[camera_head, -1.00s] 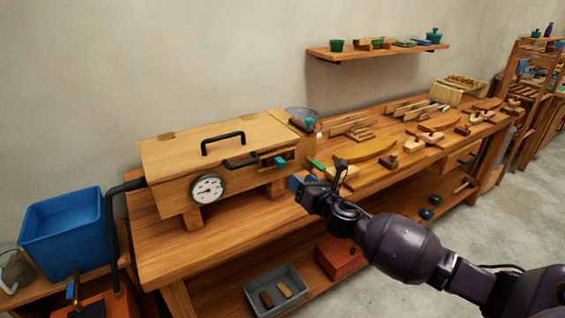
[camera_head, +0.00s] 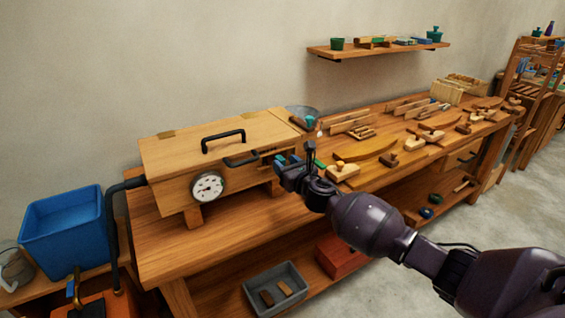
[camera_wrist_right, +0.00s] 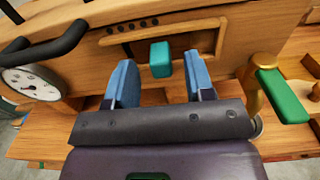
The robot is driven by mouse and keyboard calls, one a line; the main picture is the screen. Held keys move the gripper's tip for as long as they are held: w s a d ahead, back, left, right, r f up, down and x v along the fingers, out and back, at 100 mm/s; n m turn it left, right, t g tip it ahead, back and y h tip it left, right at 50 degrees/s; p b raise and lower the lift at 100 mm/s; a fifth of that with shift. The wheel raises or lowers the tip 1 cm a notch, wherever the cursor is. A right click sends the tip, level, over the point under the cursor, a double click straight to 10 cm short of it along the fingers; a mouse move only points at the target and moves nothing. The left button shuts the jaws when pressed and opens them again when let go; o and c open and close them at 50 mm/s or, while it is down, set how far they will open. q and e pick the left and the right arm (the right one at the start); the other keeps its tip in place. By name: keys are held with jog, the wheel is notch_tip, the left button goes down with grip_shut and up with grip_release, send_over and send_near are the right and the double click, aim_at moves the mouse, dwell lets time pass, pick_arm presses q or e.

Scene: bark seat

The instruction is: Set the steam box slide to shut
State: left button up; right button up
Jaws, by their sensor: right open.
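The wooden steam box (camera_head: 225,155) stands on the workbench with a black lid handle, a black front handle and a round dial (camera_head: 208,187). Its slide has a teal knob (camera_wrist_right: 160,59) on the front, in a wooden frame beside a row of small dark holes, in the right wrist view. My right gripper (camera_head: 284,163) is at the right end of the box front and covers the knob in the head view. In the right wrist view its two blue fingers (camera_wrist_right: 158,84) are open, with the knob between and just beyond their tips. My left gripper is not in view.
A brass lever with a green grip (camera_wrist_right: 284,97) is close to the right of my fingers. Clamps and curved wooden pieces (camera_head: 365,152) lie on the bench to the right. A blue bin (camera_head: 63,230) stands at the left.

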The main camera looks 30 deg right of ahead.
jog(key=shift+w, duration=1.05)
jog(key=shift+c, duration=0.2)
grip_shut()
